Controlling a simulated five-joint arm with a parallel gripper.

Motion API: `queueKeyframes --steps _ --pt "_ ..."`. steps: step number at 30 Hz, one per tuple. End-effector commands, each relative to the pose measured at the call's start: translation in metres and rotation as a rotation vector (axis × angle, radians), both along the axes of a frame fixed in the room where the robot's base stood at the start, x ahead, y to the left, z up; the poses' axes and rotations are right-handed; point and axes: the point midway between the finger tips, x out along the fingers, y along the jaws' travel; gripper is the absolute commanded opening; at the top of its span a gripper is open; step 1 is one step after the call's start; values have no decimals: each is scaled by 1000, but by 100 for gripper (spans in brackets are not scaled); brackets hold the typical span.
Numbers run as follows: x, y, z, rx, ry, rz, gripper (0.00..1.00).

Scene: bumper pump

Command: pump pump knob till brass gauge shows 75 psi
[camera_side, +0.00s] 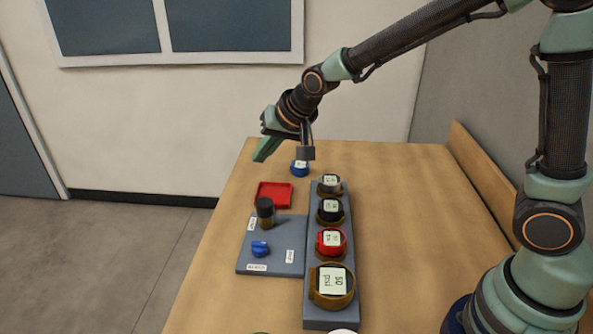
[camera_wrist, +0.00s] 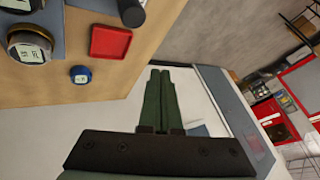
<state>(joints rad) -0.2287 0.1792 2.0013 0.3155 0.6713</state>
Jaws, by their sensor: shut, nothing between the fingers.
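The brass gauge (camera_side: 333,287) is the nearest and largest in the row on the grey rail. Its display, turned sideways, appears to read 50 psi. The pump knob (camera_side: 265,211) is a dark upright cylinder with a brownish lower part, on the grey plate (camera_side: 284,228). Part of its dark top shows at the upper edge of the wrist view (camera_wrist: 132,10). My gripper (camera_side: 263,152) is shut and empty, raised in the air behind the pump knob near the table's far end.
A blue bleed knob (camera_side: 260,249) sits on the plate. A red tray (camera_side: 274,194) lies behind it. Red (camera_side: 331,241), black (camera_side: 330,210) and grey (camera_side: 330,184) gauges share the rail. A blue gauge (camera_side: 299,169) stands alone farther back. The table's right side is clear.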

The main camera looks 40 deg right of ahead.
Motion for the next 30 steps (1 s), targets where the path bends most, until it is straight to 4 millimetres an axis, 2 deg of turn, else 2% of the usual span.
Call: queueKeyframes --steps 8,21,30 --pt "0 0 -16 -1 3 1 0" --pt "-1 -1 -72 -2 5 1 0" --pt "0 0 -88 -1 1 1 0"
